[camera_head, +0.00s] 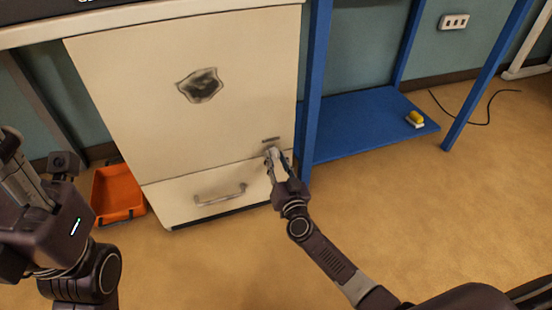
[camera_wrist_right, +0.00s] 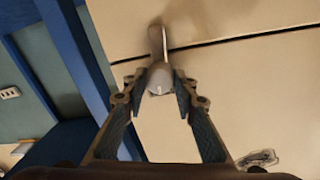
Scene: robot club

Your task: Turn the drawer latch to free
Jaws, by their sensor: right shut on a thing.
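The drawer (camera_head: 175,205) is the cream lower front of a cabinet, with a metal bar handle (camera_head: 220,195); it looks closed. A small grey latch (camera_wrist_right: 157,42) sits near the drawer's right end in the head view. In the right wrist view it lies lengthwise across the seam above the drawer. My right gripper (camera_wrist_right: 160,80) is shut on the latch's near end, a fingertip on each side. In the head view my right gripper (camera_head: 277,158) hides most of the latch. My left gripper (camera_head: 22,190) is at the left edge, away from the drawer; its fingers are unclear.
A blue rack post (camera_head: 312,90) stands close to the right of the latch. A blue shelf (camera_head: 350,125) holds a yellow and white object (camera_head: 415,119). An orange bin (camera_head: 118,192) is on the floor left of the drawer. The floor in front is open.

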